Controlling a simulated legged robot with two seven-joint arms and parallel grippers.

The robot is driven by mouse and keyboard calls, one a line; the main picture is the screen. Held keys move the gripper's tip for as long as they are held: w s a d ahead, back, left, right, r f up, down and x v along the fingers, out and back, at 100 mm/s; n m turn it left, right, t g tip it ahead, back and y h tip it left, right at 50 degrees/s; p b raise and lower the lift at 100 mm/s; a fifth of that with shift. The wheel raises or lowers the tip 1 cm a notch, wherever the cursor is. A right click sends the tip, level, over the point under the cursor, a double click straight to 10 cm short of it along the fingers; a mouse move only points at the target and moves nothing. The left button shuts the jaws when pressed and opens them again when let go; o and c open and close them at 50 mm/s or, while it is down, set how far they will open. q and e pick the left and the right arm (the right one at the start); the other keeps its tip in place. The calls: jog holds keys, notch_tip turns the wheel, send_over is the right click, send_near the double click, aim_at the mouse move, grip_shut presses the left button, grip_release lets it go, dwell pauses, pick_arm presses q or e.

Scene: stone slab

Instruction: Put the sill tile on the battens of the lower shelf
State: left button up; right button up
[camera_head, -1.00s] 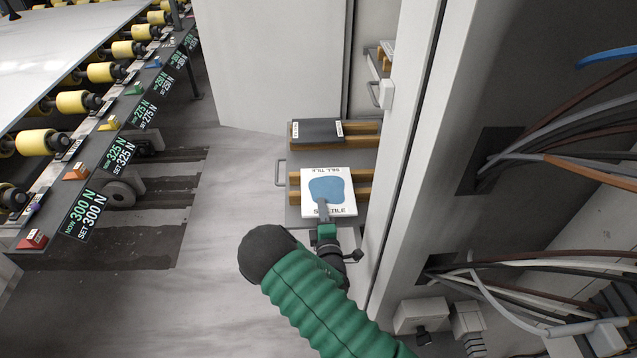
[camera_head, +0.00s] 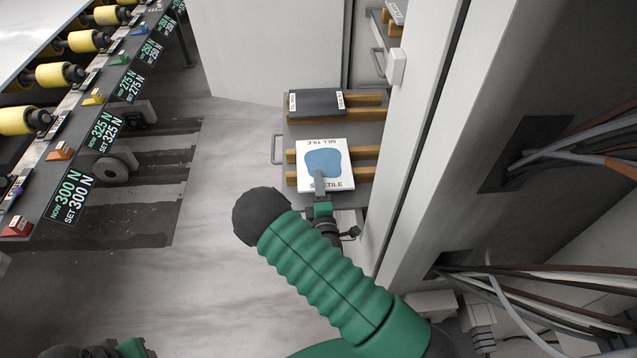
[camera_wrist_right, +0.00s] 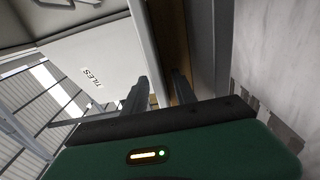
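The sill tile (camera_head: 340,178) is a white square plate with a blue patch and black lettering. In the head view it lies flat over the two wooden battens (camera_head: 365,153) of the lower shelf (camera_head: 355,198), nearest me. My right gripper (camera_head: 319,181) is shut on its near edge, one grey finger on top. In the wrist view the fingers (camera_wrist_right: 160,92) straddle the tile's pale edge (camera_wrist_right: 146,45), with brown wood close beside it. I cannot tell whether the tile touches the battens. Only a piece of my left arm shows at the bottom left.
A dark tile (camera_head: 318,102) with white labels lies on the farther battens. A cabinet wall (camera_head: 415,130) stands close on the right, with cables (camera_head: 580,140) beyond it. A roller line (camera_head: 60,75) with force displays runs on the left. The floor between is clear.

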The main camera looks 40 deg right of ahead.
jog(key=shift+w+a, duration=0.15)
jog(key=shift+a, duration=0.45)
jog(key=d+v, duration=0.1)
jog(key=v, duration=1)
jog(key=w+a+f+m+g+y, duration=0.1)
jog(key=a+f+m+g+y, duration=0.35)
jog(key=a+m+g, duration=0.45)
jog(key=s+a+r+m+g+y, duration=0.2)
jog(key=s+r+m+g+y, duration=0.1)
jog(key=s+r, duration=0.6)
jog(key=shift+s+a+g+y, duration=0.2)
jog(key=shift+s+g+y, duration=0.45)
jog(key=shift+s, duration=0.2)
jog(key=shift+r, duration=0.1)
